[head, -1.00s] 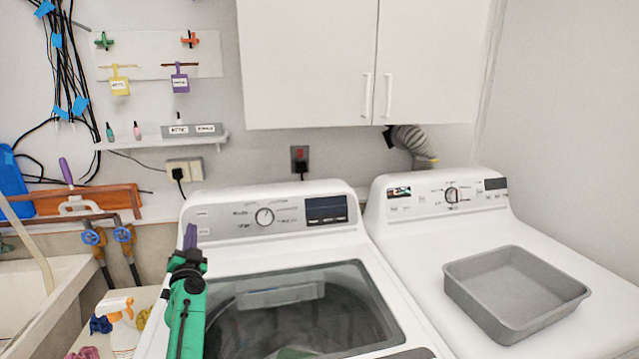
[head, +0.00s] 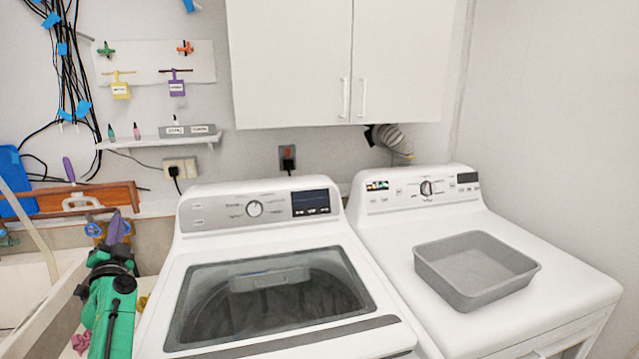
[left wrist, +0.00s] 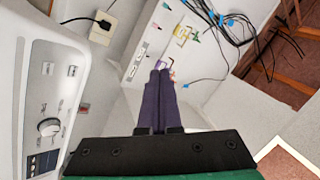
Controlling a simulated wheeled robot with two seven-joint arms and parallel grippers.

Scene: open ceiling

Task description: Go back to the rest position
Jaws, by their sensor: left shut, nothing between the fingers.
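My left gripper (head: 118,230) is at the left of the head view, its green arm rising from the bottom edge. It is in front of the sink edge, left of the washing machine (head: 189,275). In the left wrist view its purple fingers (left wrist: 160,75) are together with nothing between them. They point toward the wall with the shelf and pegboard. My right gripper is not in view.
A dryer (head: 560,265) with a grey bin (head: 478,295) on top stands right of the washer. A sink (head: 35,275) is at the left. Wall cabinets (head: 290,70) hang above. Black cables (head: 68,70) run down the left wall.

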